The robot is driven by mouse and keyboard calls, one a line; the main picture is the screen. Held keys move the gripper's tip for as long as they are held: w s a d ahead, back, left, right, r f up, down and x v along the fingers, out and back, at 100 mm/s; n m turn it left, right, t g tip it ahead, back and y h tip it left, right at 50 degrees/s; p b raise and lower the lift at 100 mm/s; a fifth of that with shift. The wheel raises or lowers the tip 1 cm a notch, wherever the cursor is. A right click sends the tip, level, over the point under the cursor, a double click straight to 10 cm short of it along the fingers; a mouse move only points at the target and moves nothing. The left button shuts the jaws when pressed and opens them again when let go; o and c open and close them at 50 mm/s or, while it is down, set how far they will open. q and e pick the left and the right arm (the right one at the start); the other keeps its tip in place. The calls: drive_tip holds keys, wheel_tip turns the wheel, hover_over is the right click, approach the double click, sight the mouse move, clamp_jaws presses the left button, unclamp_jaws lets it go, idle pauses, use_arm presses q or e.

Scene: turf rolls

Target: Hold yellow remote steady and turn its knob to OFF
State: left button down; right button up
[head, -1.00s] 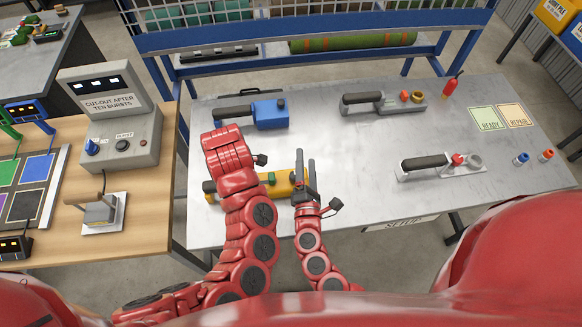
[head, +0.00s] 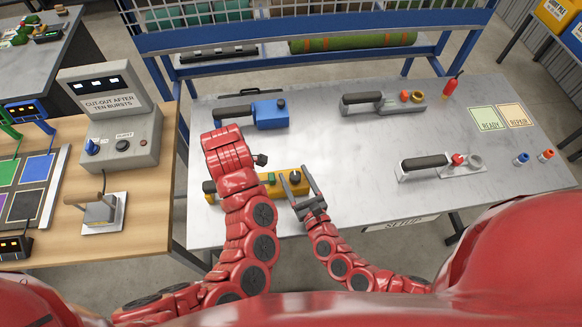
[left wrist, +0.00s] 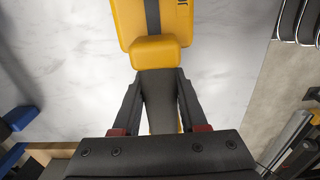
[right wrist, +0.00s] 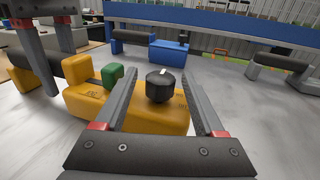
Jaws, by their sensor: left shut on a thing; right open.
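The yellow remote (head: 268,188) lies on the grey table, with a green button (right wrist: 112,75) and a black knob (right wrist: 160,86) on its top. The knob carries a white mark, pointing away from my right wrist camera; its lettering is too small to read. My left gripper (left wrist: 158,82) is shut on the remote's dark handle (left wrist: 158,105); in the head view my arm mostly hides it. My right gripper (right wrist: 163,78) is open, its fingers to either side of the knob with gaps between. It also shows in the head view (head: 293,172).
A blue remote (head: 268,113) lies behind, a grey one (head: 385,102) at back right and a white-based one (head: 440,168) at right. The table's middle is clear.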

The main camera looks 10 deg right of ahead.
sight(293, 173)
drive_tip(key=shift+x, duration=1.65)
drive_tip(key=shift+c, duration=0.2)
clamp_jaws()
